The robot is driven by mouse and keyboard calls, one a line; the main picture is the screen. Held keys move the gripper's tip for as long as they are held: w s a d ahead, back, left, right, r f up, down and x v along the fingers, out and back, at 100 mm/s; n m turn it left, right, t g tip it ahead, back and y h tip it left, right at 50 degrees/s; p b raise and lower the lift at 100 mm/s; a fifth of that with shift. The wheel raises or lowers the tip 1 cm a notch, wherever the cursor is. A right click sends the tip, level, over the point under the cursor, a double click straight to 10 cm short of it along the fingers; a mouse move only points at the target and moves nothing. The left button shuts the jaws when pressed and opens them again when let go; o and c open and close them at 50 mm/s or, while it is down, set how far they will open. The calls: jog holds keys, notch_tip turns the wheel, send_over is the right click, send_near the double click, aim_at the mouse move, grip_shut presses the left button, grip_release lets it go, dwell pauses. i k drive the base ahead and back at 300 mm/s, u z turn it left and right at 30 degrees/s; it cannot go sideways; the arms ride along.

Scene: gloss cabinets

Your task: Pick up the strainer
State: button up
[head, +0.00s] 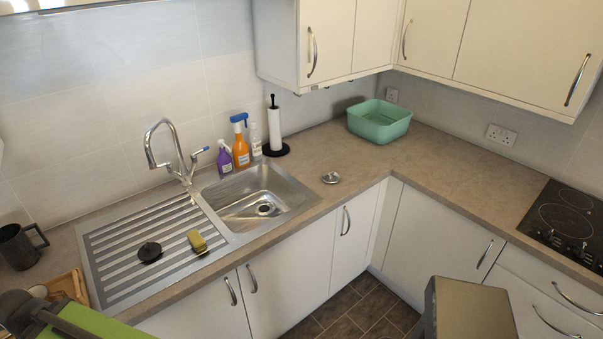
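A small round metal piece (330,178), which looks like the strainer, lies on the brown worktop just right of the sink. It has a raised middle and nothing touches it. The steel sink (283,190) has a round drain (265,209) in its bowl. A black round piece (149,252) lies on the ribbed drainer to the left; I cannot tell if it is a plug. I cannot make out my gripper in this view.
A yellow-green sponge (197,241) lies on the drainer. Spray bottles (240,148) and a paper towel holder (275,128) stand behind the sink. A green tub (379,121) sits in the corner, a black hob (567,216) at right. A brown box shape (470,308) shows low right.

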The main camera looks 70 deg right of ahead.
aim_at(332, 178)
jog(key=z, duration=1.95)
jog(key=k, duration=0.5)
jog(key=z, duration=0.6)
jog(key=i, duration=0.5)
jog(key=z, duration=1.1)
jog(key=i, duration=0.65)
jog(key=u, duration=0.1)
